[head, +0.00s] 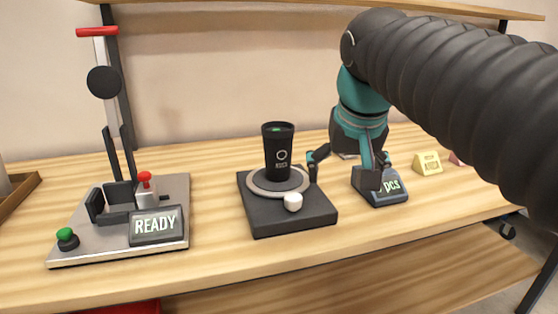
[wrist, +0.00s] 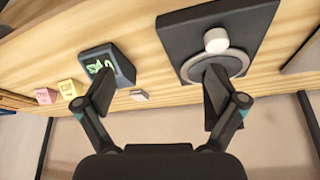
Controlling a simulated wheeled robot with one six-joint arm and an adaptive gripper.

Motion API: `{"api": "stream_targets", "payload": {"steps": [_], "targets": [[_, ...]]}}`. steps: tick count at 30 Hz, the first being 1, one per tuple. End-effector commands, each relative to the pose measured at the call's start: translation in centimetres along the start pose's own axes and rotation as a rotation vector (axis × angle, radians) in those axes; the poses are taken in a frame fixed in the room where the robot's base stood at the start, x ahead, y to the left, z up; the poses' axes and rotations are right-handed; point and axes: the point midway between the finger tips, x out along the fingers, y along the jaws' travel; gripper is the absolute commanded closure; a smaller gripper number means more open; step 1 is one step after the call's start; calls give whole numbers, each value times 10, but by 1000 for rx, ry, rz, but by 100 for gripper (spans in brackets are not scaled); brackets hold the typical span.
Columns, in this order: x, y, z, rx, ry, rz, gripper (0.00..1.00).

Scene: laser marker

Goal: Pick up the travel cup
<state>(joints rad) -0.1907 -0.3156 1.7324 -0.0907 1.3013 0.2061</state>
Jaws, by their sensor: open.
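The travel cup (head: 278,152) is black with a white logo and a green mark on its lid. It stands upright on the round grey plate (head: 252,187) of a black square base. My gripper (head: 341,180) is open and empty, to the right of the cup. Its left finger is beside the base's right edge, and its other finger is in front of the display block. In the wrist view my gripper (wrist: 160,85) shows both fingers spread. One finger covers part of the round plate (wrist: 242,58), and the cup is mostly hidden behind it.
A display block reading "pcs" (head: 385,195) and a yellow block (head: 428,163) stand on the right. A white knob (head: 293,202) sits on the base's front. A machine with a "READY" screen (head: 156,225) stands left. Bare wood lies between the machine and the base.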

Motion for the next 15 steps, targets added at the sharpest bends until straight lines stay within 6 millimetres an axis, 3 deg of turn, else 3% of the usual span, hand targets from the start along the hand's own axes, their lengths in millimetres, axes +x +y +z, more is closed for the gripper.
{"api": "stream_targets", "payload": {"steps": [1,6,12,15], "targets": [[-9,-10,-21,-1,-4,1,5],[-36,-40,-74,19,-17,13,5],[-58,-80,-120,50,-31,26,5],[-66,-96,-134,67,-35,31,5]]}}
